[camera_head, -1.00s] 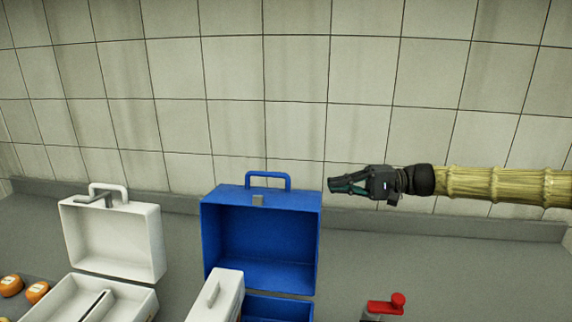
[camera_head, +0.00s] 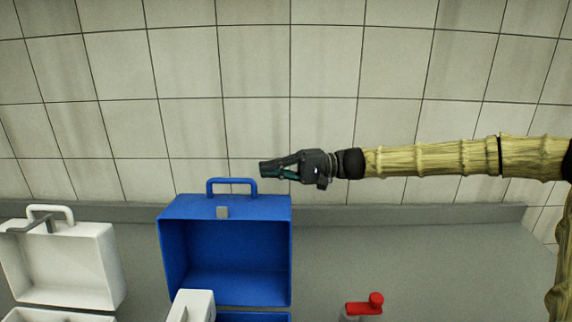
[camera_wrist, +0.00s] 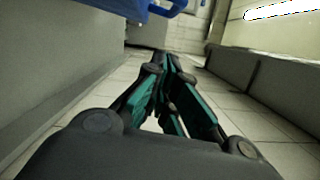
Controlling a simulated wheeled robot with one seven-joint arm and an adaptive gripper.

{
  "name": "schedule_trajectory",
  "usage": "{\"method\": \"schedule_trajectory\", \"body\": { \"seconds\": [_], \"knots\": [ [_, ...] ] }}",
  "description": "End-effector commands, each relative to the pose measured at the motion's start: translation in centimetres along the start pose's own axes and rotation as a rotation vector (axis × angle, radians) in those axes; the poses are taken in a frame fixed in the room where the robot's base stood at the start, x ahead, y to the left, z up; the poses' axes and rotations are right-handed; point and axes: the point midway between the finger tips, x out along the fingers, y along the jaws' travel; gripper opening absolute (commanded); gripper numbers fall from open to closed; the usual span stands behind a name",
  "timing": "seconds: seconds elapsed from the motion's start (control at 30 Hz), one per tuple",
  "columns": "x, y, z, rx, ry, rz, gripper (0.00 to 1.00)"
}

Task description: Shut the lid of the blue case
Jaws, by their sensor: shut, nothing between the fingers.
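The blue case (camera_head: 225,258) stands on the grey counter with its lid raised upright, its inside facing me. The case's lower part is mostly cut off by the bottom of the head view. My gripper (camera_head: 264,169) is shut and empty, pointing left just right of the handle and above the lid's top right corner. In the wrist view my gripper (camera_wrist: 170,68) shows closed fingers, and part of the blue case (camera_wrist: 130,7) with its handle shows at the top.
An open white case (camera_head: 85,262) stands to the left. A white object with a handle (camera_head: 195,303) is in front of the blue case. A red-topped item (camera_head: 366,305) stands at the right.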

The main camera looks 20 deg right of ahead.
Motion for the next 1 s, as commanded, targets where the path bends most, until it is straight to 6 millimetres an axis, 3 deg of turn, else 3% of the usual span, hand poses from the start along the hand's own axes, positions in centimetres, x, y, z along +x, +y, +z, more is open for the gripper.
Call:
{"method": "schedule_trajectory", "body": {
  "seconds": [0.1,0.43,1.0],
  "knots": [
    [1.3,-0.3,0.5,0.001,-0.002,0.0,0.0],
    [1.9,-0.1,3.6,0.001,-0.001,0.0,0.0],
    [2.4,0.0,4.1,-0.007,-0.005,0.003,0.0]
  ]
}}
